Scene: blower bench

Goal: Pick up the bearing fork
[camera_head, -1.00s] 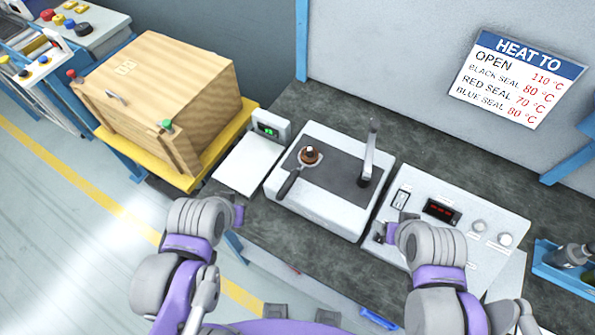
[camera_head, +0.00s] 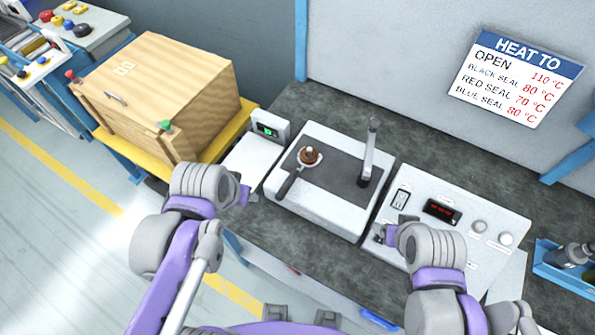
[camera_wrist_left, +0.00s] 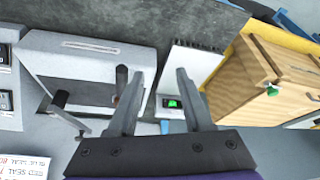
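The bearing fork (camera_head: 287,187) lies on the dark plate of the white heater unit (camera_head: 318,207), its dark handle pointing toward the front left. A brown, ring-like part sits at its round far end (camera_head: 309,156). In the left wrist view a dark upright shape by the left finger looks like the fork's handle (camera_wrist_left: 121,80). My left gripper (camera_head: 243,196) is left of the handle, apart from it; in the wrist view it is open and empty (camera_wrist_left: 160,82). My right gripper (camera_head: 379,235) is by the front left of the control panel; its fingers are too small to read.
A white scale-like device with a green display (camera_head: 268,131) stands left of the heater unit. A post (camera_head: 369,150) rises at its right. A control panel (camera_head: 457,228) stands farther right. A wooden box (camera_head: 150,90) is at the left. A temperature sign (camera_head: 517,78) hangs behind.

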